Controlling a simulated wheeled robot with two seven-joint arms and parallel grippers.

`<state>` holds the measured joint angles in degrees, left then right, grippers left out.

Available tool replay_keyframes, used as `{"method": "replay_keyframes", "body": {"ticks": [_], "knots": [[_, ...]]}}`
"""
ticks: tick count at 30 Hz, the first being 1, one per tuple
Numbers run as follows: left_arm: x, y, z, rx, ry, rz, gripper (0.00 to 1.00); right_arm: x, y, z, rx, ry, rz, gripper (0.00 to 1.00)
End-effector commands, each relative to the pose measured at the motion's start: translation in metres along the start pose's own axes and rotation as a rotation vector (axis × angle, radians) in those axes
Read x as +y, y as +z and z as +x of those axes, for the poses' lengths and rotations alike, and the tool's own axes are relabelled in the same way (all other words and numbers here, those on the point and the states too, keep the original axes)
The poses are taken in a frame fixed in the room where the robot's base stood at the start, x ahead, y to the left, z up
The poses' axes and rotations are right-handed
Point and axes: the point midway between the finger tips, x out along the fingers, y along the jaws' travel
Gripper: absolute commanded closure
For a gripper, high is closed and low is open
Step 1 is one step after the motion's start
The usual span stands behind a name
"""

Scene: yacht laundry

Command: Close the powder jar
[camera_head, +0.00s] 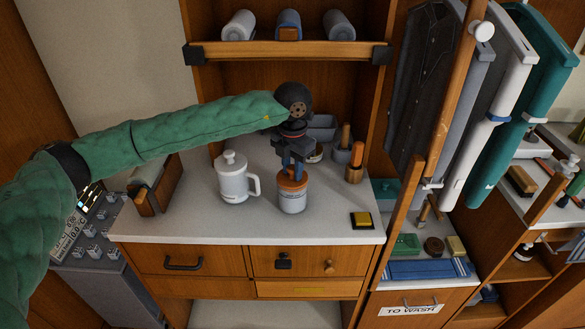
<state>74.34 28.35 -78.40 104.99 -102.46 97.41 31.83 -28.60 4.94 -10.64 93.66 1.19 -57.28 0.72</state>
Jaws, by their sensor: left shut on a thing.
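The powder jar (292,200) is a pale grey-white jar with a dark label, upright on the light counter. Its orange-brown wooden lid (293,183) is over the jar's mouth, level and with no clear gap; I cannot tell whether it is fully seated. The green-sleeved left arm reaches in from the left. My right gripper is out of view.
A white lidded jug (234,178) stands close left of the jar. Wooden-handled brushes (354,164) and a grey bin (321,127) are behind to the right. A yellow-topped block (361,219) lies at the front right. The counter (210,222) is clear in front.

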Motion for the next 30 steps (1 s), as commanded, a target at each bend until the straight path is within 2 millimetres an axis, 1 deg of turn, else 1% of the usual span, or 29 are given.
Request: {"method": "replay_keyframes", "body": {"ticks": [15,30], "knots": [[-0.0001,0.0000,0.0025,0.000,0.000,0.000,0.94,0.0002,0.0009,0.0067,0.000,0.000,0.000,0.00],[-0.0001,0.0000,0.0023,0.000,0.000,0.000,0.94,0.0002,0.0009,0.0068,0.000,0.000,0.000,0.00]]}}
